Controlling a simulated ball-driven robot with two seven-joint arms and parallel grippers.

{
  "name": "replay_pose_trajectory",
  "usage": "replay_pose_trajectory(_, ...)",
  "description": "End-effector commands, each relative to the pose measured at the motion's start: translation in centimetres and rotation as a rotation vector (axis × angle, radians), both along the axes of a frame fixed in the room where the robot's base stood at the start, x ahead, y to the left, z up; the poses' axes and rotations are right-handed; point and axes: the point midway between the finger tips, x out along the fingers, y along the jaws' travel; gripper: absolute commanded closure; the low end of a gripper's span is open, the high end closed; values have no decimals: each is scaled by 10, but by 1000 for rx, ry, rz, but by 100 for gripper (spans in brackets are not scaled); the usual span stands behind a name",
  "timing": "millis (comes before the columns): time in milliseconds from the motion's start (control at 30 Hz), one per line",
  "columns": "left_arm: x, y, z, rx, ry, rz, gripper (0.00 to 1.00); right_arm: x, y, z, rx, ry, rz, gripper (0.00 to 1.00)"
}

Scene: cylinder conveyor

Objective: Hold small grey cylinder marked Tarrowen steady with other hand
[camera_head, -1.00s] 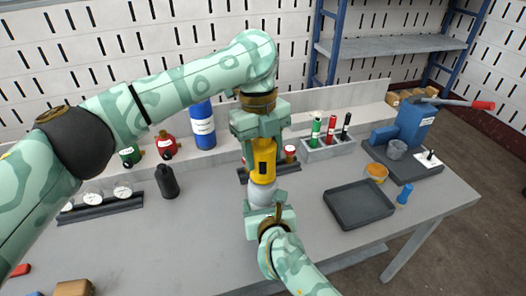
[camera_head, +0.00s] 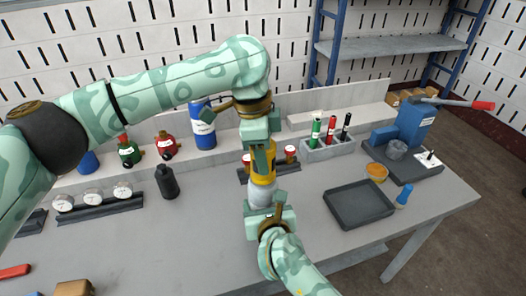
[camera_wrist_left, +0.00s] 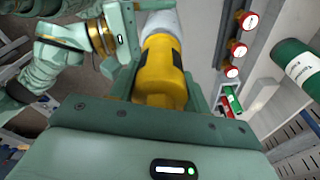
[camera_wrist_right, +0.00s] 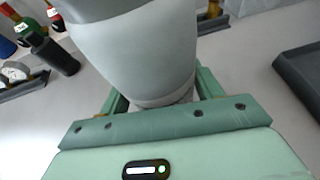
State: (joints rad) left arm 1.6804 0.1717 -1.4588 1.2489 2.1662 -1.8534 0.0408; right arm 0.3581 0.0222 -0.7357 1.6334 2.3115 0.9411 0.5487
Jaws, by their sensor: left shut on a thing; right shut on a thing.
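The small grey cylinder (camera_head: 261,195) stands roughly upright above the bench, below a yellow piece (camera_head: 264,177). My right gripper (camera_head: 266,213) is shut around the cylinder's lower part. The pale cylinder (camera_wrist_right: 140,50) fills the middle of the right wrist view; no name is readable on it. My left gripper (camera_head: 265,155) comes from above and is shut on the yellow piece.
A dark tray (camera_head: 360,205) lies to the right. Behind it are a rack of coloured tubes (camera_head: 330,145) and a blue lever press (camera_head: 412,130). A black bottle (camera_head: 167,182) and a gauge row (camera_head: 95,203) stand left. A blue cylinder (camera_head: 203,125) stands behind.

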Motion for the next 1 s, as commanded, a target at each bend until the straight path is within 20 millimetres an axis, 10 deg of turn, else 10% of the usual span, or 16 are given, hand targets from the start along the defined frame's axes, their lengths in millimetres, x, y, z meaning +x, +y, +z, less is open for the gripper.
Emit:
replay_pose_trajectory(200, 0, 0, 0, 1, 1, 17, 84, 0, 0, 0, 1, 0, 0, 63)
replay_pose_trajectory(233, 0, 0, 0, 1, 1, 16, 47, 0, 0, 0, 1, 0, 0, 63)
replay_pose_trajectory(300, 0, 0, 0, 1, 1, 16, 34, 0, 0, 0, 1, 0, 0, 63)
replay_pose_trajectory(1000, 0, 0, 25, -1, 1, 15, 34, 0, 0, 0, 0, 0, 0, 63)
